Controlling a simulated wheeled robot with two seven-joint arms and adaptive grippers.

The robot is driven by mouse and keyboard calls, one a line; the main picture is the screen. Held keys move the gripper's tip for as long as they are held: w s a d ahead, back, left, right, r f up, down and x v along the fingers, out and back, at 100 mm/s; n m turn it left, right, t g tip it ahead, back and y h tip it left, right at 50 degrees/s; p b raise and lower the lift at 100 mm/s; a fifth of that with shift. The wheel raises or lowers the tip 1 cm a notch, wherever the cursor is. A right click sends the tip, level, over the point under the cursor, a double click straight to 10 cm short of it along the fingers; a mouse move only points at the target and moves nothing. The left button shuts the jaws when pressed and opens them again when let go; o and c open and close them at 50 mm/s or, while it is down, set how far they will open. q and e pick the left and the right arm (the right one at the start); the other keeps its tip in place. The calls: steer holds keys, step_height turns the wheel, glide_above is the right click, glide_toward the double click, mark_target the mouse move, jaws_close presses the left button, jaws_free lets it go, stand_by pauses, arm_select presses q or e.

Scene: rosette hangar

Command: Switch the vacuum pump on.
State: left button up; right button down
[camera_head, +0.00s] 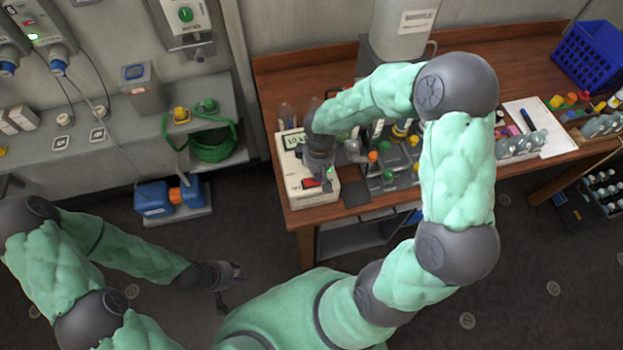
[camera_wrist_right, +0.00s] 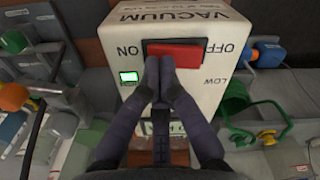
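The vacuum pump (camera_head: 299,192) is a white box at the left front corner of the wooden bench. In the right wrist view its top (camera_wrist_right: 200,97) reads VACUUM, with ON on the left and OFF on the right of a red rocker switch (camera_wrist_right: 188,54). A small green indicator (camera_wrist_right: 128,77) is lit near ON. My right gripper (camera_wrist_right: 165,62) is shut with nothing between its fingers; its tips overlap the switch's near edge. I cannot tell whether they touch it or which side is pressed. My left gripper (camera_head: 230,287) is open and empty, low over the floor.
Bottles and a rack of coloured caps (camera_head: 385,165) stand close to the right of the pump. A blue crate (camera_head: 588,55) is at the bench's back right. A grey shelf (camera_head: 205,105) with a green hose stands to the left, across a gap.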

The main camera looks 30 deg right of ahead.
steer(key=shift+r+p, duration=2.15)
steer(key=shift+r, duration=1)
arm_select(q)
step_height(320, 180, up, 4)
steer(key=shift+r, duration=0.25)
